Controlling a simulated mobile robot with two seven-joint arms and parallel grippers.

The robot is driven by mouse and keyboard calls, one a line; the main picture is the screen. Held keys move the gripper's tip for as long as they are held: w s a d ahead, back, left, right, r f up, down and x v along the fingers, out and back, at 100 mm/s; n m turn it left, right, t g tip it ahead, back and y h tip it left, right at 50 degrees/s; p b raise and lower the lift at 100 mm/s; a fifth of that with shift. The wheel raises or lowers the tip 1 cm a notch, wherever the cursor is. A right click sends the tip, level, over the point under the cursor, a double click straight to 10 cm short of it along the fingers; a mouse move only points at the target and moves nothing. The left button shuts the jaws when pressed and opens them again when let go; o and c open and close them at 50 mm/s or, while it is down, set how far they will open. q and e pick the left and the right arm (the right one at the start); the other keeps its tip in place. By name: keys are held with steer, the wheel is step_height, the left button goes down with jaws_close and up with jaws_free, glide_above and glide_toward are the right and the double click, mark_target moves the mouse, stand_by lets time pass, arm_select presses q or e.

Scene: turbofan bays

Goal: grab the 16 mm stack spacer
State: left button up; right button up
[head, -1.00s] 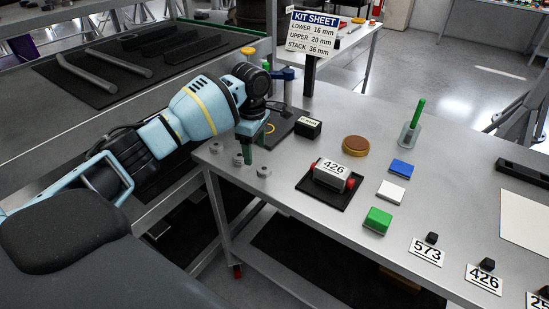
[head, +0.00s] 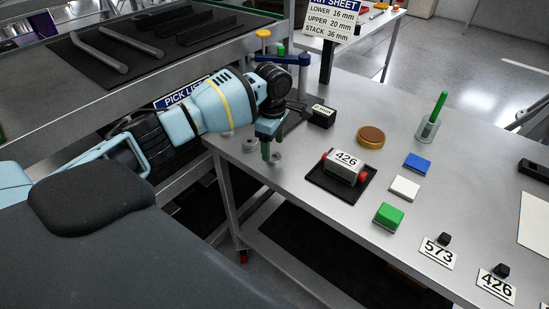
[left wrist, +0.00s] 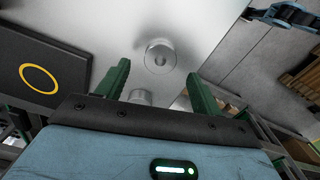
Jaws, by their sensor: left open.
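Several small grey round spacers stand in a row at the table's left corner in the head view: a left one, a middle one (head: 250,146) and a right one (head: 276,158). I cannot tell which is the 16 mm one. My left gripper (head: 270,149) is open, its green fingers pointing down beside the right spacer and partly hiding it. In the left wrist view, one spacer (left wrist: 160,56) with a centre hole lies beyond the fingertips, between their lines and apart from them. Another spacer (left wrist: 139,96) shows low between the fingers. My right gripper is not in view.
A kit sheet (head: 330,20) reads lower 16 mm, upper 20 mm, stack 36 mm. A black tray (head: 325,184) with a block marked 426 lies to the right. A dark mat with a yellow ring (left wrist: 38,79) shows in the left wrist view. The table edge is close.

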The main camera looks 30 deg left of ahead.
mark_target(274, 156)
arm_select(q)
step_height(274, 156, down, 3)
steer(key=shift+d+f, duration=0.15)
steer(key=shift+f, duration=0.05)
steer(key=shift+r, duration=0.1)
steer(key=c, duration=1.2)
